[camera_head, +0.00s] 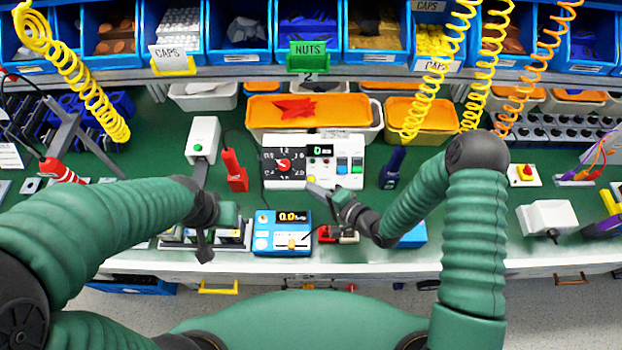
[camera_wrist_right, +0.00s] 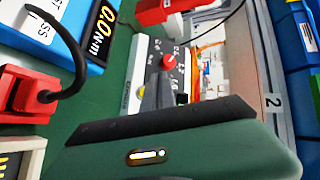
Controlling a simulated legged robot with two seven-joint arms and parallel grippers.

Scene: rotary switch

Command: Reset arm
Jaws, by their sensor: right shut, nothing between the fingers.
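The rotary switch is a red knob (camera_head: 283,165) on a black dial face with white marks, at the left of a white control box (camera_head: 345,152). The knob also shows in the right wrist view (camera_wrist_right: 169,62), beyond my fingers. My right gripper (camera_head: 316,191) is shut and empty, its tips near the box's lower front edge, to the right of and below the knob and apart from it. My left gripper (camera_head: 203,243) is over the bench to the left of the blue meter; whether its jaws are open does not show.
The blue torque meter (camera_head: 283,232) stands in front of the box, between my grippers. A red screwdriver (camera_head: 234,170) stands left of the dial and a dark blue one (camera_head: 392,167) right of the box. Orange trays (camera_head: 265,112) sit behind. Yellow coiled hoses (camera_head: 432,80) hang at the right.

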